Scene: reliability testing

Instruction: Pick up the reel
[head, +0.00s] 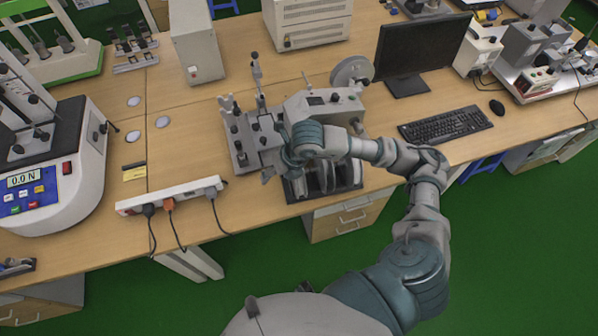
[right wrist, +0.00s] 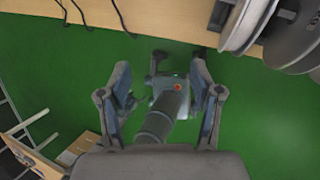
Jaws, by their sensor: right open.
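Several grey reels (head: 325,178) stand on edge in a dark holder at the table's front edge in the head view, partly hidden under my right arm. In the right wrist view, reels (right wrist: 246,22) show at the top right, cut off by the frame. My right gripper (head: 274,158) is just left of the reels, above the table's front edge. In the right wrist view, my right gripper (right wrist: 161,72) has its two fingers wide apart with nothing between them. The reels lie outside the fingers, to the right. My left gripper is in neither view.
A grey machine (head: 310,105) with a round disc stands behind the reels. A white power strip (head: 170,195) with plugged cables lies to the left. A monitor (head: 420,45) and keyboard (head: 445,124) are on the right. Green floor (head: 500,250) is clear in front of the table.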

